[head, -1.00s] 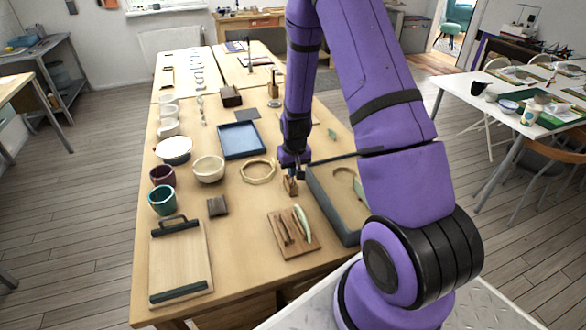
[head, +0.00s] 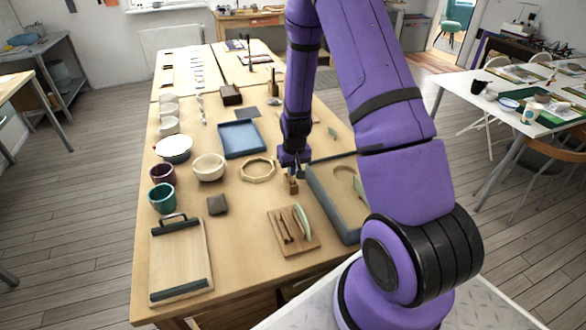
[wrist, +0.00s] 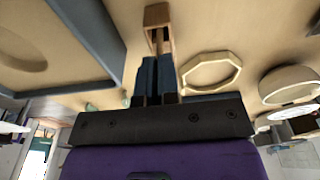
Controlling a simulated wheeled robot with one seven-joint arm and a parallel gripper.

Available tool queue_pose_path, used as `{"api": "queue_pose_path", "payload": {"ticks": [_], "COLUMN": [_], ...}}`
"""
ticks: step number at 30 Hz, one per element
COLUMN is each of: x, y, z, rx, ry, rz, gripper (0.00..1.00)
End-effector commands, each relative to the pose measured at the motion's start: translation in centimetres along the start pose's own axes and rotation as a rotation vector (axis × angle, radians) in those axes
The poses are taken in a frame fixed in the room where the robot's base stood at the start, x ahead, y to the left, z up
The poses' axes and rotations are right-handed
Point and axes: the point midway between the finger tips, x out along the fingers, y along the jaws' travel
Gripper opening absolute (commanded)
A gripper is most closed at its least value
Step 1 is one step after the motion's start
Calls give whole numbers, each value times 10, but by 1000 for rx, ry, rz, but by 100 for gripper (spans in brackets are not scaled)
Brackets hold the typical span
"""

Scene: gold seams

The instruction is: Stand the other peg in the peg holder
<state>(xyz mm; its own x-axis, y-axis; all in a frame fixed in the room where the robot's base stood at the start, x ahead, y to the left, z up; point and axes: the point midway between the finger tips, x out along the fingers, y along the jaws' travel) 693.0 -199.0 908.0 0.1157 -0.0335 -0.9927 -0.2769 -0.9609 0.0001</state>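A small wooden block-like piece (head: 292,185), which looks like the peg holder, stands on the table left of the grey tray. It also shows in the wrist view (wrist: 157,20), just beyond my fingertips. My gripper (head: 298,172) points down right at this piece, its fingertips very near its top. In the wrist view the two dark fingers (wrist: 156,78) are close together.
The grey tray (head: 321,202) is close on the right. An octagonal wooden ring (head: 258,179) and a cream bowl (head: 209,174) are to the left. A wooden board (head: 279,239) with slim tools lies in front. A blue tray (head: 241,153) lies behind.

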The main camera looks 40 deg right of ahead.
Motion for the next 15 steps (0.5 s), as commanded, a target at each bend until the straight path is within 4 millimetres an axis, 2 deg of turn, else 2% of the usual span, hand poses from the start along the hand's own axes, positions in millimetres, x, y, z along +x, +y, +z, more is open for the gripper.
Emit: {"api": "queue_pose_path", "payload": {"ticks": [10,14,15], "x": [1,1,1], "y": [0,0,0], "z": [0,0,0], "rx": [0,0,0], "ry": [0,0,0], "rz": [0,0,0], "gripper": [0,30,32]}}
